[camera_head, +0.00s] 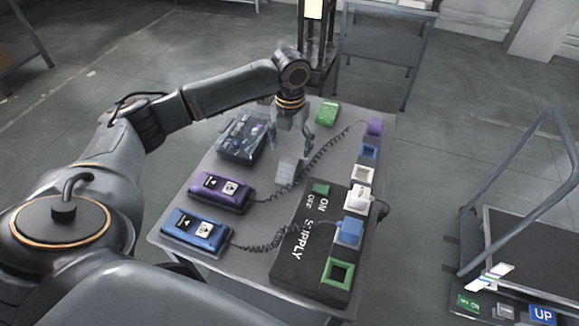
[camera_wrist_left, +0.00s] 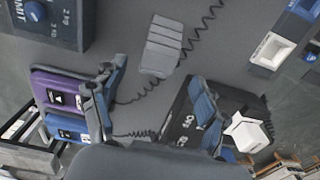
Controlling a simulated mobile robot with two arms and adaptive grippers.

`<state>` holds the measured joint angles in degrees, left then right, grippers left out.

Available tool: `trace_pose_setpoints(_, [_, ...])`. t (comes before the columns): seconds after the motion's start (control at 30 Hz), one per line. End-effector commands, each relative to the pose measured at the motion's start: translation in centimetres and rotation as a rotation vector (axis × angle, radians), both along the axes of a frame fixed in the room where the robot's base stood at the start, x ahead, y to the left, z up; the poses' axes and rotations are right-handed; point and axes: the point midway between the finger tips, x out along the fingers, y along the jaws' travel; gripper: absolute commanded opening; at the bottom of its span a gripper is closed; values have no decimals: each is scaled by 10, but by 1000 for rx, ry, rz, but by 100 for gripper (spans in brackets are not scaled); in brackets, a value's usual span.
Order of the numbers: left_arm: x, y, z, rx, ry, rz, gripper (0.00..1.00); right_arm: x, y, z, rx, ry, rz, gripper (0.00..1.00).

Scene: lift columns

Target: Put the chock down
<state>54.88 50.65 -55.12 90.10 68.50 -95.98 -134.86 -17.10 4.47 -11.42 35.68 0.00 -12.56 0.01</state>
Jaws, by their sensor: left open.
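The chock, taken here as the light grey ridged block (camera_head: 287,171), lies on the grey table (camera_head: 262,208) between the purple unit and the black supply panel. It also shows in the wrist view (camera_wrist_left: 162,47), with a coiled black cord running beside it. My left gripper (camera_head: 290,143) points down over the table near the chock. It is open, and in the wrist view its two fingers (camera_wrist_left: 157,82) are spread wide with nothing between them. The chock is apart from the fingers. My right gripper is in neither view.
A purple unit (camera_head: 220,192) and a blue unit (camera_head: 196,229) stand at the left, with coiled cords crossing the table. A black supply panel (camera_head: 290,258) and a row of coloured sockets (camera_head: 362,175) line the right. A dark box (camera_head: 241,138) and green block (camera_head: 327,113) stand farther back.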

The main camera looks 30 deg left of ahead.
Motion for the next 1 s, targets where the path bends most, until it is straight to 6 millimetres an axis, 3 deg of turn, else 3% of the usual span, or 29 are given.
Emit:
trace_pose_setpoints(0.27, [-4,0,-22,0,3,-1,74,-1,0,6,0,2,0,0])
trace_pose_setpoints(0.5, [-8,-1,-56,0,2,-1,74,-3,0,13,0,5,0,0])
trace_pose_setpoints(0.8, [-8,-1,-64,0,-1,-2,74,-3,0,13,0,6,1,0])
trace_pose_setpoints(0.87, [-8,-1,-63,0,-1,-2,65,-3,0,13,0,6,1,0])
trace_pose_setpoints(1.0, [-8,-1,-63,0,-1,-1,37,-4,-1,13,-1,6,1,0])
